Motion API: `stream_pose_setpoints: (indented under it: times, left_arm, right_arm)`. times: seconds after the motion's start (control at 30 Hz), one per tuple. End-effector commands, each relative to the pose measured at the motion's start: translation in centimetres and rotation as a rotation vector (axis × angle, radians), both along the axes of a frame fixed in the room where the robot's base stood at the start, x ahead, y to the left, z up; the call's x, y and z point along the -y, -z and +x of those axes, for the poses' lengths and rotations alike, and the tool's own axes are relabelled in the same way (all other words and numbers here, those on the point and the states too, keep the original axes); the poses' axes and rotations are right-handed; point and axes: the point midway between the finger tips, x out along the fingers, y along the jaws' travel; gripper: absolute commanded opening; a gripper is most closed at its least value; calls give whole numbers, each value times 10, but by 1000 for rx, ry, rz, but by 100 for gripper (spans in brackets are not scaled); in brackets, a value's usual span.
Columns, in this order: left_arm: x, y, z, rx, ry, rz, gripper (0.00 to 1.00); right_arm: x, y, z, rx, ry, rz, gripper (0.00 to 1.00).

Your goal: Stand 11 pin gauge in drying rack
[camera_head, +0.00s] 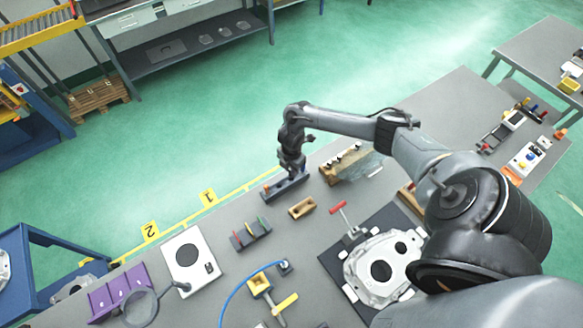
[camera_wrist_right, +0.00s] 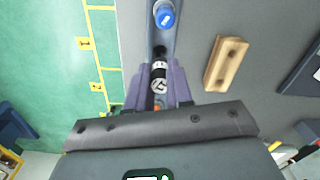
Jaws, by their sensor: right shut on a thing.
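My right gripper (camera_head: 291,172) points down over a dark, narrow rack (camera_head: 270,193) near the table's far edge. In the right wrist view its fingers (camera_wrist_right: 159,88) are shut on a small black-and-white cylinder (camera_wrist_right: 159,76), which looks like the pin gauge. The marking on its round end is too small to read surely. The rack also shows in the right wrist view as a grey strip (camera_wrist_right: 150,38), with a blue-capped piece (camera_wrist_right: 164,15) standing in it beyond the held piece. Whether the gauge's lower end is seated in the rack is hidden. My left gripper is not in view.
A small wooden block (camera_head: 301,208) lies right beside the dark rack. A wooden rack with black-topped pieces (camera_head: 350,163) stands to the right. A dark holder with coloured pieces (camera_head: 250,234) and a red-handled clamp by a casting (camera_head: 381,268) are nearer.

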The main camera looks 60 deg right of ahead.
Motion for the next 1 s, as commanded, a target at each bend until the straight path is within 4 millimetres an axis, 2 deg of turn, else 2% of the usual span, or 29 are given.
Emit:
stream_pose_setpoints:
  times: [1.0]
  left_arm:
    - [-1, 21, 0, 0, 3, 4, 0]
  right_arm:
    - [0, 26, 0, 1, 1, 0, 0]
